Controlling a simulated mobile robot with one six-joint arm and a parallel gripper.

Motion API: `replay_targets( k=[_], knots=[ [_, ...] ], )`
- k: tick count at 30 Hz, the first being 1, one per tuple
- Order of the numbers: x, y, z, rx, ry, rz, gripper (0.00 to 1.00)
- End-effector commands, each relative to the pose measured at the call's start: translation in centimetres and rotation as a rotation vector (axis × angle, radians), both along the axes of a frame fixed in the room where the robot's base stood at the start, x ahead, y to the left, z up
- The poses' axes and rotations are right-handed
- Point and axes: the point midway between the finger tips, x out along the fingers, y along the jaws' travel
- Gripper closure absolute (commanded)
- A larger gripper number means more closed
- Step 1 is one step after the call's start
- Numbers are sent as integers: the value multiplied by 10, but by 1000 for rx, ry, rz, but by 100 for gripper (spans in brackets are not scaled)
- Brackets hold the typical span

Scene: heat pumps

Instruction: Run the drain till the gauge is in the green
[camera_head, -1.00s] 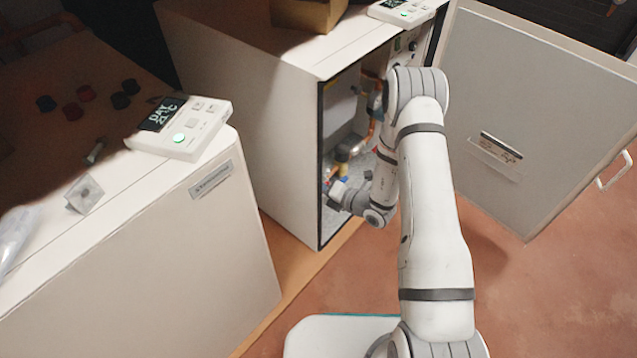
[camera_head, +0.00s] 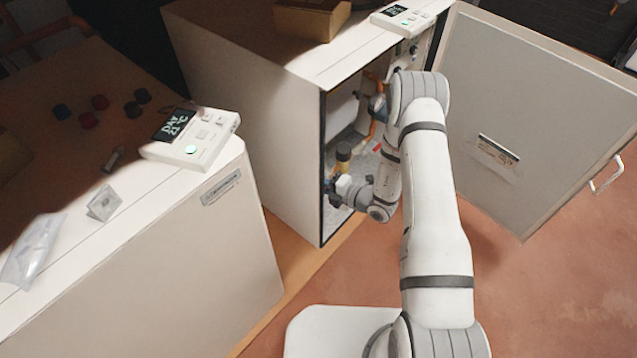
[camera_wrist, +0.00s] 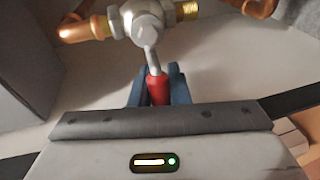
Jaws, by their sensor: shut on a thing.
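In the wrist view my gripper (camera_wrist: 156,86) has its blue fingers closed around the red sleeve of the drain valve's lever (camera_wrist: 157,91). The lever's grey stem runs up to a silver valve body (camera_wrist: 148,22) with copper pipe (camera_wrist: 88,29) on both sides. In the head view my gripper (camera_head: 335,194) reaches low inside the open heat pump cabinet (camera_head: 240,130), and my wrist hides part of the inside. I cannot make out a gauge or its needle in either view.
The cabinet's door (camera_head: 530,120) stands wide open to the right. A cardboard box (camera_head: 312,20) and a control panel (camera_head: 404,19) sit on top. A second white unit (camera_head: 190,250) stands at the left with another panel (camera_head: 190,140), a clear bag and small caps.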

Motion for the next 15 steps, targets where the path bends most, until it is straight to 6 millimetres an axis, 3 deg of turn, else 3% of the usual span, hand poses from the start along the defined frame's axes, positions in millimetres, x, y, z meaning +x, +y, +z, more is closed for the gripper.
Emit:
replay_targets(
  k=[7, 8, 15],
  knots=[
    [2, 0, 1, 1, -3, -2, 100],
    [2, 0, 1, 1, -3, -2, 82],
    [1, 0, 1, 1, -3, -1, 63]
  ],
)
